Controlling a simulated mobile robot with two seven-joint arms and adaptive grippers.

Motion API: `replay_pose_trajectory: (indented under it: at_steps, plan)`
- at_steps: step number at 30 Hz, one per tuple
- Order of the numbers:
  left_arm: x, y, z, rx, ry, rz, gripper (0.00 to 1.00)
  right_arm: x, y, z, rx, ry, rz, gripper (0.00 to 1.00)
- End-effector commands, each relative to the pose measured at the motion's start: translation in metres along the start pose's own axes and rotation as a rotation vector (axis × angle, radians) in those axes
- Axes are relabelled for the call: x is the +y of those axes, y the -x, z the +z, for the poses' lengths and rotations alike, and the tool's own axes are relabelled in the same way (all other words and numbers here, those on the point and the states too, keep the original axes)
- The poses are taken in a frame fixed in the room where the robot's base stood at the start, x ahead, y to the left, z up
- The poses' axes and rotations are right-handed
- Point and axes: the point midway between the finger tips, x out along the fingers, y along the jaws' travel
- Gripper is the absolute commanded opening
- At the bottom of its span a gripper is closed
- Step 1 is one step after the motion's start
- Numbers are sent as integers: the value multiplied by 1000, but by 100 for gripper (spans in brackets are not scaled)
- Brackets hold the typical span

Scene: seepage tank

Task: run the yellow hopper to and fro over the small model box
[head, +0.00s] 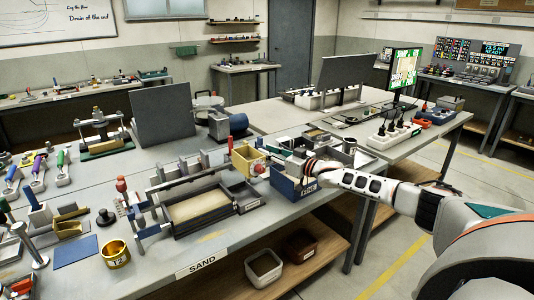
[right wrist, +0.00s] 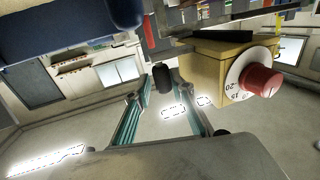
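The yellow hopper (head: 247,160) stands at the right end of the dark-framed model box (head: 190,228), which holds a pale sand surface. In the right wrist view the hopper (right wrist: 203,75) shows a white dial and a red knob (right wrist: 262,81). My right gripper (head: 305,170) is just right of the hopper in the head view, above a blue box. In the right wrist view its teal fingers (right wrist: 165,100) are spread apart. A dark rounded piece (right wrist: 161,80) shows between the tips; whether they touch it I cannot tell. My left gripper is in neither view.
The blue box (head: 288,188) sits at the table edge below my right gripper. A brass cup (head: 116,254) and a blue mat (head: 76,250) lie to the left. A dark panel (head: 162,113) stands behind. White and brown bins sit on the lower shelf.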

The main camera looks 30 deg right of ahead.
Motion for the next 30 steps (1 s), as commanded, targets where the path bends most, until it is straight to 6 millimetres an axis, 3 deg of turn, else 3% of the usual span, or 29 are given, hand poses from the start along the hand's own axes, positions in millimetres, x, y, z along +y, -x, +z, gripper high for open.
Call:
replay_pose_trajectory:
  at_steps: [14, 30]
  plan:
    - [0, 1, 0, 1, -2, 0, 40, -1, 6, 1, 0, -1, -2, 32]
    - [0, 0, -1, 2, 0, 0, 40, -1, 81, 2, -3, -1, -2, 32]
